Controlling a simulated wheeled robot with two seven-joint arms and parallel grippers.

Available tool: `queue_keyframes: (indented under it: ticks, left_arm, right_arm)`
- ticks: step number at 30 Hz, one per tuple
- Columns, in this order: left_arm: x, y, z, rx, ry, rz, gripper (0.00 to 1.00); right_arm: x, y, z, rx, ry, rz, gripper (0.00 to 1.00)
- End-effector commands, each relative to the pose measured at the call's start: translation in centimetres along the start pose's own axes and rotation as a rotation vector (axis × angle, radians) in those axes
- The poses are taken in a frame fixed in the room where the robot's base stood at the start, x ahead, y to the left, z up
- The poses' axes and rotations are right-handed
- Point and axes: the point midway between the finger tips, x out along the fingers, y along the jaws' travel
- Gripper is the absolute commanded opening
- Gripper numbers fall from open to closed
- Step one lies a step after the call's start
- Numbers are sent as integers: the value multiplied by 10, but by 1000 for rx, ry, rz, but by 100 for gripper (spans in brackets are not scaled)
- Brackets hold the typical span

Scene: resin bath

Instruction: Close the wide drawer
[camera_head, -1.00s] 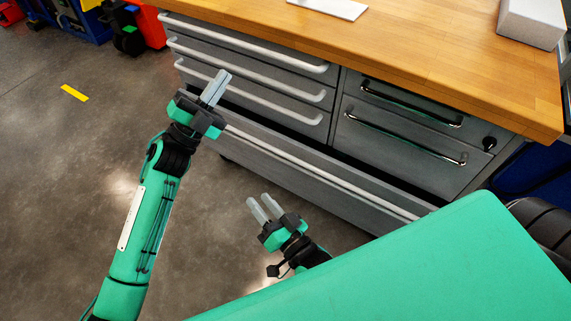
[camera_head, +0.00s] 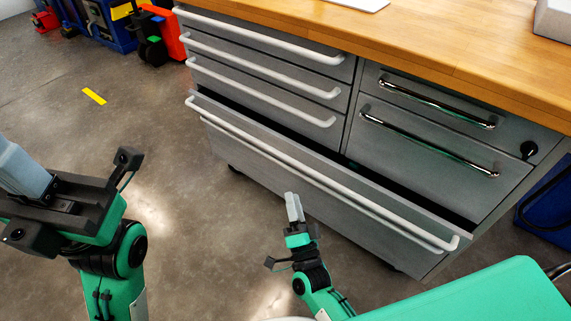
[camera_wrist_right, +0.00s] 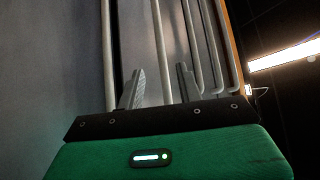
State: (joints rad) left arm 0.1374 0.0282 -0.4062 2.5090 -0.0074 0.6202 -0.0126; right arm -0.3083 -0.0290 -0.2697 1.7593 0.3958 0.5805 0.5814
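The wide drawer (camera_head: 260,157) is the grey bottom drawer of the cabinet. It stands partly pulled out, with a dark gap behind its front. Its long pale handle (camera_head: 330,183) runs along the upper front edge. My right gripper (camera_head: 293,207) is in front of the drawer, apparently clear of it. In the right wrist view its two fingers (camera_wrist_right: 159,88) are apart with nothing held; long handle bars show beyond them. My left gripper (camera_head: 20,165) is at the left edge, away from the cabinet, its fingers together and empty, partly cut off by the frame.
Three narrower drawers (camera_head: 262,75) with pale handles sit above, shut. Two drawers with chrome handles (camera_head: 430,140) are at right. The wooden worktop (camera_head: 440,45) overhangs them. Blue and red items (camera_head: 110,25) stand far left.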

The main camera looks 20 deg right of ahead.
Motion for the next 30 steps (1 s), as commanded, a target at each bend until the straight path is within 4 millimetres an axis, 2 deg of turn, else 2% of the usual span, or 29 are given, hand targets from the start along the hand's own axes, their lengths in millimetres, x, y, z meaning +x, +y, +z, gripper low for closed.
queue_keyframes:
  ticks: [9, 15, 21, 30]
  left_arm:
    - [3, 13, -1, -33, 39, 23, 0]
    - [7, 14, -1, -38, 55, 23, 0]
    - [10, 13, -1, -37, 63, 20, 0]
    - [10, 13, -1, -36, 62, 20, 0]
  right_arm:
    - [69, 1, 0, 0, 4, -4, 36]
    - [100, 1, 0, 0, 2, -2, 36]
    - [113, 0, 0, -1, 0, 0, 36]
    - [115, 0, 0, -2, -1, 0, 36]
